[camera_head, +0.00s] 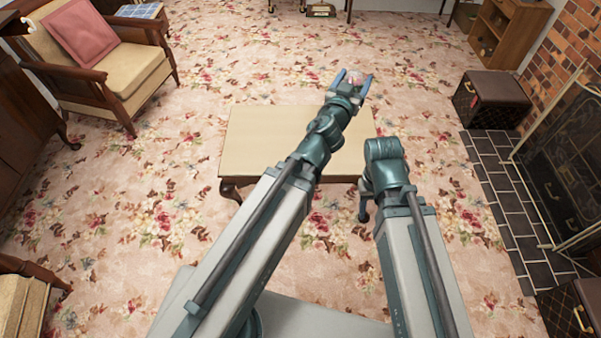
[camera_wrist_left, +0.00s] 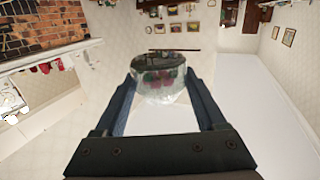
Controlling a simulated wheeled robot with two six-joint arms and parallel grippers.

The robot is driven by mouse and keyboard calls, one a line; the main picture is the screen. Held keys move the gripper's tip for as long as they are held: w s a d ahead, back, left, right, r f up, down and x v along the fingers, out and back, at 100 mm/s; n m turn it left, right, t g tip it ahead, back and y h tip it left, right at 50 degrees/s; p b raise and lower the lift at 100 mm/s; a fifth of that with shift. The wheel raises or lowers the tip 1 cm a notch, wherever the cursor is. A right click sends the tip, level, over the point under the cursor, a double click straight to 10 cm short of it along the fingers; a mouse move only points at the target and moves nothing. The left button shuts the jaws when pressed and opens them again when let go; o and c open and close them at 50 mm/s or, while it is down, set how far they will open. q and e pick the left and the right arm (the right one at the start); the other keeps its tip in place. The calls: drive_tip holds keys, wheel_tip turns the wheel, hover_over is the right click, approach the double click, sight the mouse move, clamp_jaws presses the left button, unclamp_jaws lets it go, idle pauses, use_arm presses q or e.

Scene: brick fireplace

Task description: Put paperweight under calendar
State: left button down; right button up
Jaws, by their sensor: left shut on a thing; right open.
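The paperweight (camera_wrist_left: 162,78) is a clear glass dome with red and green shapes inside. My left gripper (camera_head: 352,78) is shut on it; the blue fingers stand on either side of it in the left wrist view. In the head view the held paperweight (camera_head: 353,76) shows small and pinkish between the fingertips, around the far right edge of the low table. My right gripper (camera_head: 363,208) is open, pointing down beside the table's near right corner, mostly hidden by its own arm. I cannot make out a calendar for certain in either view.
The low table (camera_head: 265,135) has a bare cream top, partly covered by my left arm. An armchair (camera_head: 110,75) stands at upper left. A dark box (camera_head: 490,100) and the fireplace hearth (camera_head: 505,195) are at right. Floral carpet is clear around the table.

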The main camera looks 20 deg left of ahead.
use_arm(q)
drive_tip(key=w+a+f+n+y+b, duration=0.1)
drive_tip(key=w+a+f+b, duration=0.3)
drive_tip(key=f+b, duration=1.1)
drive_tip(key=w+a+f+n+y+b, duration=0.2)
drive_tip(key=a+f+b, duration=0.5)
drive_tip(key=f+b, duration=0.8)
drive_tip(key=w+a+f+n+y+b, duration=0.1)
drive_tip(key=w+a+f+y+b, duration=0.3)
drive_tip(key=f+b, duration=1.1)
drive_tip(key=shift+w+a+f+n, duration=0.3)
drive_tip(key=shift+w+a+f, duration=0.7)
drive_tip(key=shift+w+a, duration=0.15)
drive_tip(key=shift+b, duration=0.35)
wheel_tip(320, 180, down, 6)
drive_tip(key=b, duration=0.6)
drive_tip(key=shift+f, duration=0.15)
drive_tip(key=shift+f, duration=0.1)
wheel_tip(320, 180, down, 4)
drive_tip(key=b, duration=0.3)
drive_tip(key=shift+r+b, duration=0.25)
drive_tip(key=shift+b, duration=0.15)
